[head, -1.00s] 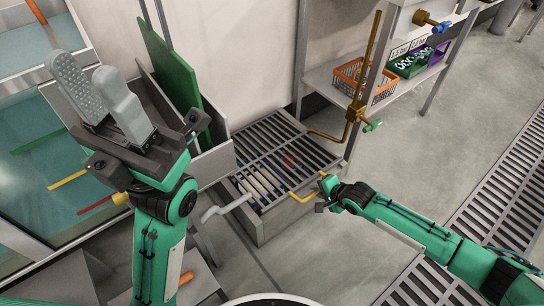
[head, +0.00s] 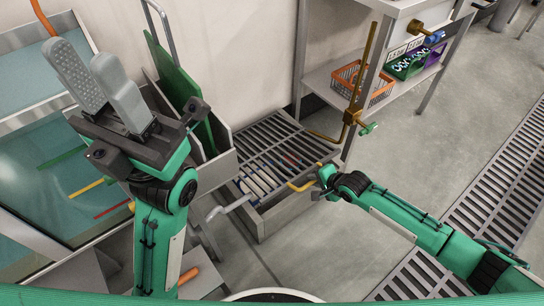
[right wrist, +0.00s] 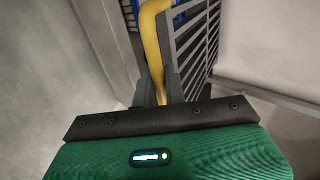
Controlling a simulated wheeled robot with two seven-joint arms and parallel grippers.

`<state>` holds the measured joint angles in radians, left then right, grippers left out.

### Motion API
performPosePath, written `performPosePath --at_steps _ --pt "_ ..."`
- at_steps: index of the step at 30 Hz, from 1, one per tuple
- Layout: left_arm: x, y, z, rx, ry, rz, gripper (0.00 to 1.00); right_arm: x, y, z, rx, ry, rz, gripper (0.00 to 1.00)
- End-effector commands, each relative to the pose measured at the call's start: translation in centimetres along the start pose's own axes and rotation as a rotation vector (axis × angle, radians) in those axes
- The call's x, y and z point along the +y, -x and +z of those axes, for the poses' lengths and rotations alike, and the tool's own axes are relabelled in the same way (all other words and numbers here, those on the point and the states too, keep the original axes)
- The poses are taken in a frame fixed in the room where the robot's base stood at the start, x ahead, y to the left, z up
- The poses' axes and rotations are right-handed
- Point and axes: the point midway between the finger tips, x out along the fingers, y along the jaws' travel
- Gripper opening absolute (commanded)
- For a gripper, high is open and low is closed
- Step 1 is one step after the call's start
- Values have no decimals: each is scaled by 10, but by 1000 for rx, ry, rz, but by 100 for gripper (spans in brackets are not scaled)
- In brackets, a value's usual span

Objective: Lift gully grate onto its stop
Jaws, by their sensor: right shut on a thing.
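The slatted dark gully grate (head: 285,140) lies over a grey gully box (head: 285,217) in the middle of the head view. A bent yellow handle (head: 303,185) is at its near right edge. My right gripper (head: 322,178) is shut on this handle. In the right wrist view the yellow handle (right wrist: 153,45) runs down between the fingers, with grate bars (right wrist: 195,45) to its right. I cannot tell how far the grate is tilted. My left gripper (head: 98,78) is open and empty, raised at the left. I cannot pick out the stop for certain.
A brass pipe with valve (head: 352,115) stands just behind the gully's right side. A shelf (head: 320,80) holds an orange basket (head: 350,80) and coloured bins. A grey lever (head: 228,207) juts out at the box's left.

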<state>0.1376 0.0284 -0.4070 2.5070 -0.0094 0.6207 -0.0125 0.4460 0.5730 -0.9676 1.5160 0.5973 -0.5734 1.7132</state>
Motion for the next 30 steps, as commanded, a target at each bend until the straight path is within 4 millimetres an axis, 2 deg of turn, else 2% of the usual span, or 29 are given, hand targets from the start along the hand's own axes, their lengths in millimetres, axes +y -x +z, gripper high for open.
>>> performPosePath --at_steps 8,23,30 --pt "0 -5 0 0 0 0 36 -5 3 0 0 -1 -1 0" --pt "-4 -52 5 0 0 0 36 -50 24 0 -1 -2 -2 0" --pt "-4 -52 5 0 0 0 36 -50 23 0 0 -1 0 0"
